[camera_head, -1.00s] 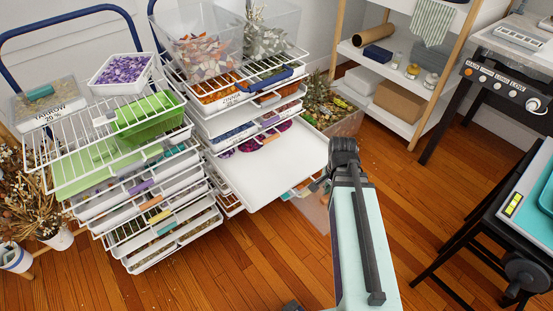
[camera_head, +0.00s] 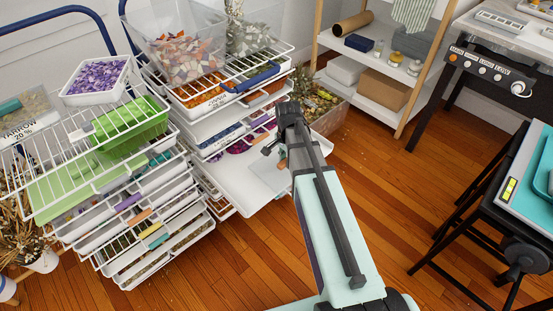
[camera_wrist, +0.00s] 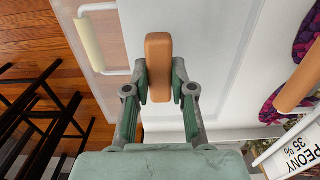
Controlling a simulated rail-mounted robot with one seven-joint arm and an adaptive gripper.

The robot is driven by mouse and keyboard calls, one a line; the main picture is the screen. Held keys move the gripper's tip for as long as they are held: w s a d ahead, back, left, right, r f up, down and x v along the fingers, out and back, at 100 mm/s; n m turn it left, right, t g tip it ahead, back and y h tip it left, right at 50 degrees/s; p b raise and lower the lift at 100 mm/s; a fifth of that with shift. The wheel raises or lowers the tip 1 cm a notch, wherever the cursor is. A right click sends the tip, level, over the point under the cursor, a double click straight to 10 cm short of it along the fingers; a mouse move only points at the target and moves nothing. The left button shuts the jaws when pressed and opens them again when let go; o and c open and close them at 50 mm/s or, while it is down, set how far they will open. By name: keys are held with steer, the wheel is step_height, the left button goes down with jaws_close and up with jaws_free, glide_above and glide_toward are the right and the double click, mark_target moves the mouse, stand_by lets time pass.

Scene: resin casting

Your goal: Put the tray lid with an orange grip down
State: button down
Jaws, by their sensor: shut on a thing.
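My gripper (camera_wrist: 158,85) is shut on the orange grip (camera_wrist: 158,55) of the tray lid in the wrist view. The lid (camera_wrist: 215,50) is a pale, whitish sheet beneath the fingers. In the head view my gripper (camera_head: 274,150) is at the right side of the drying rack, over a white flat surface (camera_head: 245,192) that juts out from it. I cannot tell there whether this surface is the lid or a tray. My arm hides part of it.
A tray labelled PEONY 35 % (camera_wrist: 300,150) and magenta petals (camera_wrist: 305,40) lie at the right in the wrist view. A cream handle (camera_wrist: 88,45) is at the left. In the head view, stacked trays (camera_head: 150,225) stand left. Wooden floor (camera_head: 385,190) is open at right.

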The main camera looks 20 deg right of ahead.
mark_target(276, 156)
steer(key=w, duration=0.1)
steer(key=w+a, duration=0.1)
steer(key=w, duration=0.1)
steer(key=w+a, duration=0.1)
steer(key=shift+w+a, duration=0.2)
steer(key=shift+w, duration=0.05)
steer(key=shift+f+b, duration=0.4)
steer(key=shift+f, duration=1.35)
steer(key=shift+f, duration=0.15)
steer(key=c, duration=1)
jaws_free()
step_height(276, 156, up, 12)
steer(key=shift+r+p, duration=0.15)
steer(key=shift+p, duration=0.7)
